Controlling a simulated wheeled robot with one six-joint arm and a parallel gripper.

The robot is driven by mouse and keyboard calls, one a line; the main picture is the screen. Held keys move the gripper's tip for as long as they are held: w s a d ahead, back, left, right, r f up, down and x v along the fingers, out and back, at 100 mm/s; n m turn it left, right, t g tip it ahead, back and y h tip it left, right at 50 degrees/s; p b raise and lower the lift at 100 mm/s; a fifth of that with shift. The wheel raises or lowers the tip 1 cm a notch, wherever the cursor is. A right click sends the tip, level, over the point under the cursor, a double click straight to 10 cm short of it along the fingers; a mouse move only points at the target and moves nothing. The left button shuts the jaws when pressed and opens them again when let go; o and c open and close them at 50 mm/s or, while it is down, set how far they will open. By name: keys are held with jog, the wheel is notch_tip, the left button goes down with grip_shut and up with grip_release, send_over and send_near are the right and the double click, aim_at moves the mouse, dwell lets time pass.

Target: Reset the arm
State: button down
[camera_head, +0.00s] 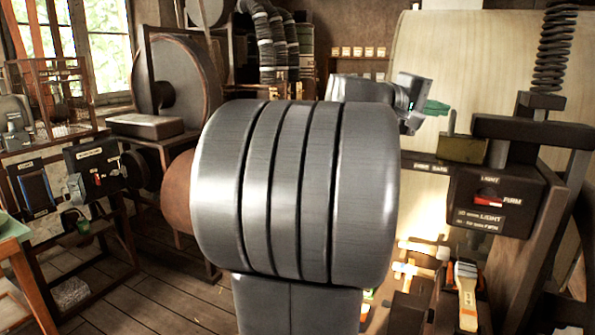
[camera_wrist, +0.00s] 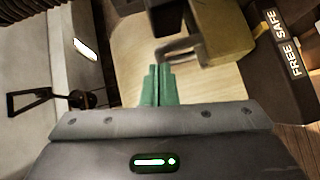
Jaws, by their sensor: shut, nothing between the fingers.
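My gripper (camera_head: 436,107) has green fingers and is at the upper right of the head view, pointing right. In the wrist view the fingers (camera_wrist: 158,85) are together with nothing between them. Beyond their tips is a brass-coloured block (camera_wrist: 222,30) with a grey bent bar (camera_wrist: 182,50). I cannot tell whether the fingertips touch the bar. The block (camera_head: 463,149) also shows in the head view, just below and right of the gripper.
A dark bar (camera_wrist: 278,45) reads FREE SAFE.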

jog(key=b+v, duration=0.2)
jog(key=v, duration=1.1)
jog(key=p+x, duration=0.2)
jog(key=x, duration=1.1)
jog(key=a+r, duration=0.2)
jog(key=a, duration=1.4)
jog(key=shift+w+a+b, duration=0.15)
jog(key=shift+w+b, duration=0.05)
jog(key=shift+b, duration=0.2)
